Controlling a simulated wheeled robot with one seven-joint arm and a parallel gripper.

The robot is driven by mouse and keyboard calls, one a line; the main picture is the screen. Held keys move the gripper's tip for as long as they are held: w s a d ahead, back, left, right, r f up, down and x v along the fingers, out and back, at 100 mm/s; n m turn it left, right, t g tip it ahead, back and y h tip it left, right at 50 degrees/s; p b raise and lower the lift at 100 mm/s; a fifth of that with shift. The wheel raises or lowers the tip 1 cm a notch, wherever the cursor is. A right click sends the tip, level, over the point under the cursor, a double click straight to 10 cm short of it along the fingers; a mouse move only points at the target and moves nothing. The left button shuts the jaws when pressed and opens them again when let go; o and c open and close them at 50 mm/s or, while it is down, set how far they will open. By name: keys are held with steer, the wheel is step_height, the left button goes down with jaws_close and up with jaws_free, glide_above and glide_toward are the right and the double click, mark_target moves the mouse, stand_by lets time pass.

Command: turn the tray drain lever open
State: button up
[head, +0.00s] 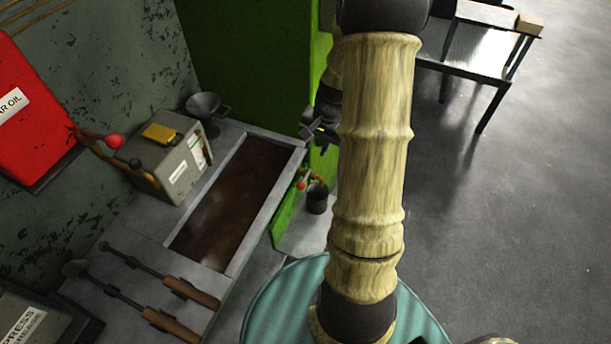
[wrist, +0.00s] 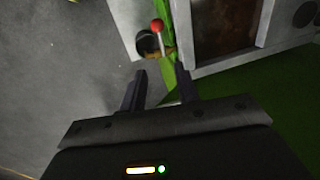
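The tray drain lever (head: 301,185) has a red ball knob and a brass-coloured valve, at the right side of the oil tray (head: 272,206) in the head view. In the wrist view the lever (wrist: 158,28) shows its red knob on a pale stem, beyond the fingertips. My gripper (head: 320,134) is near the tray's far right corner, apart from the lever. In the wrist view my gripper (wrist: 160,82) is open, with nothing between its fingers. The tray holds dark brown liquid. My arm covers part of the area right of the lever.
A dark cup (head: 317,198) stands below the lever. A green panel (head: 240,70) rises behind the tray. A grey box (head: 170,160) with a red-knobbed lever and a funnel (head: 205,108) stand left. Two wooden-handled tools (head: 150,290) lie in front. Open floor is right.

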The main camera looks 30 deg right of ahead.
mark_target(305, 179)
steer(key=f, duration=0.5)
steer(key=w+a+f+p, duration=0.1)
steer(key=f, duration=0.4)
steer(key=w+a+f, duration=0.1)
steer(key=f, duration=0.4)
steer(key=shift+w+f+p, duration=0.15)
steer(key=shift+w+p, duration=0.1)
steer(key=shift+p, duration=0.1)
steer(key=shift+f, duration=0.4)
steer(key=shift+c, duration=0.2)
jaws_close()
